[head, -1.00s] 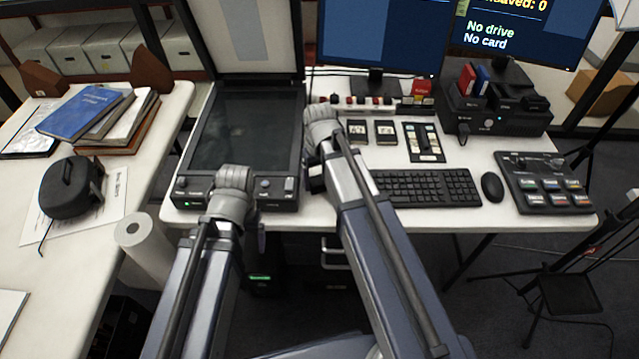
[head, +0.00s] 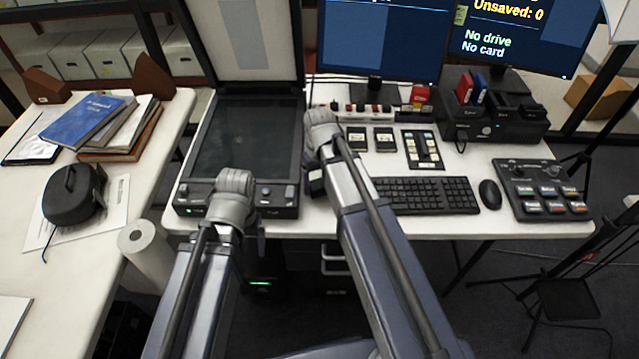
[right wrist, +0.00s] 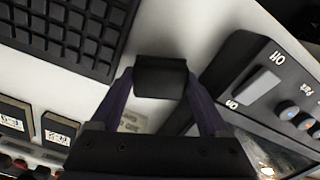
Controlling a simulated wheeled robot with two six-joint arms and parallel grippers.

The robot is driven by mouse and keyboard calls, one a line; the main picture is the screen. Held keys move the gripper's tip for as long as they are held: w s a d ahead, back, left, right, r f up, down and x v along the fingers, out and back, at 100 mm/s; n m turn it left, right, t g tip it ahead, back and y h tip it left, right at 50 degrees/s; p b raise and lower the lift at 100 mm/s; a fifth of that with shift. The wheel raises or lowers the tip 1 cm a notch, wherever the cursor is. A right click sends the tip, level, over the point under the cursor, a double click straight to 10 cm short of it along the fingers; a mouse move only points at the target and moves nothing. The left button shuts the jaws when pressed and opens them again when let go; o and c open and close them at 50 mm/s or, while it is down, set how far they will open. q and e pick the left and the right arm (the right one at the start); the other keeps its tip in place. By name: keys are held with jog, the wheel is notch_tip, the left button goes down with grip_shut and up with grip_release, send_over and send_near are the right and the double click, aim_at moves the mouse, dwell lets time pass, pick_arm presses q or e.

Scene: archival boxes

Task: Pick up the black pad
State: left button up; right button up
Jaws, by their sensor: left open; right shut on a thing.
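The black pad (right wrist: 161,82) is a small dark block between the two fingers of my right gripper (right wrist: 160,90) in the right wrist view. The fingers are shut on its sides. It appears above the white desk, between the keyboard and the scanner. In the head view, my right wrist covers most of this spot, and a small dark part of the pad (head: 316,184) shows beside it. My left gripper (head: 258,238) is over the scanner's front edge. Its fingers are mostly hidden behind my wrist.
The flatbed scanner (head: 240,150) stands with its lid up. The keyboard (head: 425,195), mouse (head: 490,194) and button panel (head: 545,190) are to the right. A black case (head: 72,194) and books (head: 88,120) lie on the left table. Bare desk shows before the keyboard.

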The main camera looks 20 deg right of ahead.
aim_at(320, 183)
notch_tip(320, 183, up, 8)
jog(key=p, duration=0.7)
jog(key=shift+r+p, duration=0.25)
jog(key=shift+p, duration=0.05)
